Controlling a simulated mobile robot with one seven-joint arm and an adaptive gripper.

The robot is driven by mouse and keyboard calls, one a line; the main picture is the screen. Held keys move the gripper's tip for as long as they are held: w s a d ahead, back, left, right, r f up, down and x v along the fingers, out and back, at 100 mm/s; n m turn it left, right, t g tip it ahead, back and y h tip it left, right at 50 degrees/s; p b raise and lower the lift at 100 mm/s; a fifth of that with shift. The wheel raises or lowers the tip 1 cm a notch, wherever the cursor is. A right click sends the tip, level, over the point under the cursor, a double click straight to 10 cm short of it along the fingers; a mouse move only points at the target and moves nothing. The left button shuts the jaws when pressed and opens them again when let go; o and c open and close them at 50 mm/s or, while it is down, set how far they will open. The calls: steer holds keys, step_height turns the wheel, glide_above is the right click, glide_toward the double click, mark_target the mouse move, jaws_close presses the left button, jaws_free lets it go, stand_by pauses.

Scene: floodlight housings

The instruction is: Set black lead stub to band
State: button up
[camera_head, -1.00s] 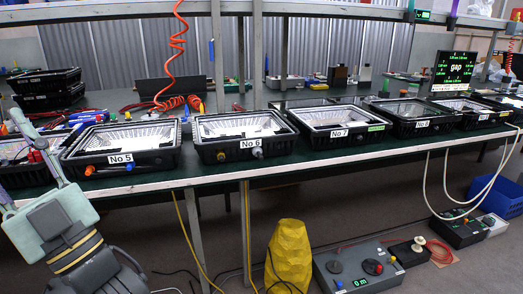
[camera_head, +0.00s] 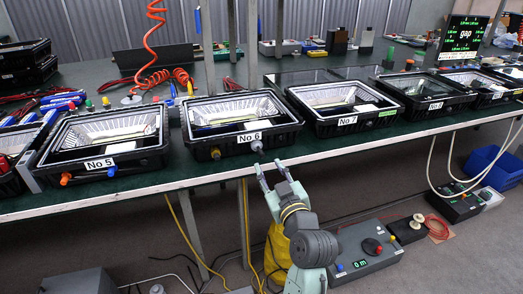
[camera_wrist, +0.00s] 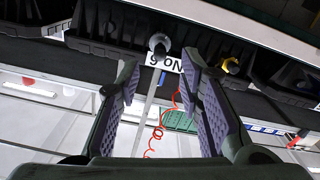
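Housing No 6 (camera_head: 240,122) lies on the bench with two stubs on its front edge. Its right stub (camera_head: 257,146) looks dark grey and may be the black lead stub; in the wrist view it is the grey-black round end (camera_wrist: 160,42) beside the upside-down label. The other stub shows yellow in the wrist view (camera_wrist: 232,66). My gripper (camera_head: 270,167) is open just below and in front of the right stub. In the wrist view its fingers (camera_wrist: 160,70) stand apart, with the stub beyond the gap between them and nothing held. The band cannot be made out.
Housings No 5 (camera_head: 106,146) and No 7 (camera_head: 344,107) flank No 6 on the bench, with more further right. A control box (camera_head: 367,249) and a yellow bag (camera_head: 278,248) are on the floor.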

mark_target(263, 157)
steer(key=p+x, duration=0.1)
steer(key=x, duration=0.6)
steer(key=shift+w+a+p, duration=0.15)
steer(key=shift+w+p, duration=0.15)
steer(key=shift+w, duration=0.05)
steer(key=shift+c, duration=0.3)
jaws_close()
